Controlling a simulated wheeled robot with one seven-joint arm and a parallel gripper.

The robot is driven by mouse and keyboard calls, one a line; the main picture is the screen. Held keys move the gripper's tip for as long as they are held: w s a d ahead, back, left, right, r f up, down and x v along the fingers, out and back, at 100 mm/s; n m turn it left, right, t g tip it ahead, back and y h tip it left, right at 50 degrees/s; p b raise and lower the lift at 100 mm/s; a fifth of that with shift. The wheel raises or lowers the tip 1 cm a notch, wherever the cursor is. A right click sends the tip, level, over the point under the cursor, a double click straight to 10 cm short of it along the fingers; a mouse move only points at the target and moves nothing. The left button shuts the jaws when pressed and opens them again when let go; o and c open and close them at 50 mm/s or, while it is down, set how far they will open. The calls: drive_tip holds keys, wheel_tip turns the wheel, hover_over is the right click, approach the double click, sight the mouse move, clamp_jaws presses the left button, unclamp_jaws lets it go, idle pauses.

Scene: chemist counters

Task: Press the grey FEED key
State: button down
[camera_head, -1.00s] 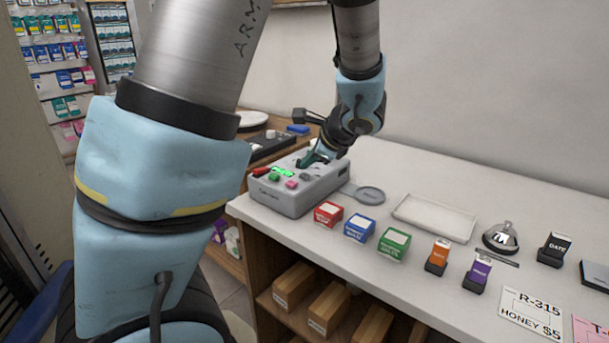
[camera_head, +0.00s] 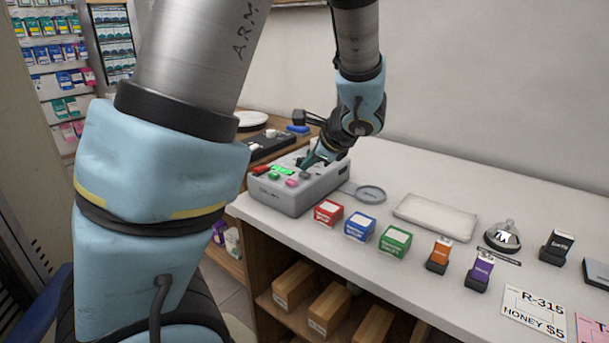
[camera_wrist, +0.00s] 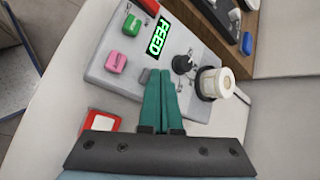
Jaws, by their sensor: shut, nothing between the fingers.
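The grey labeller box (camera_head: 291,199) stands on the left end of the counter. A red lever, a green key (camera_wrist: 132,25) and a pink key (camera_wrist: 115,62) sit on its top. Its lit green display (camera_wrist: 158,38) reads FEED. My gripper (camera_wrist: 160,73) is shut and empty, teal fingertips together, low over the box's top. I cannot tell if they touch it.
Red (camera_head: 328,213), blue (camera_head: 360,227) and green (camera_head: 395,240) boxes stand right of the labeller. A shallow white tray (camera_head: 435,216) lies farther right.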

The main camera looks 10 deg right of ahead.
sight(308, 174)
drive_tip(key=shift+f+b, duration=0.4)
drive_tip(key=shift+b, duration=0.1)
idle(0.5)
drive_tip(key=shift+r, duration=0.1)
drive_tip(key=shift+r+p, duration=0.7)
drive_tip(key=shift+r, duration=0.05)
wheel_tip(308, 174, up, 5)
drive_tip(key=p, duration=0.4)
idle(0.3)
idle(0.5)
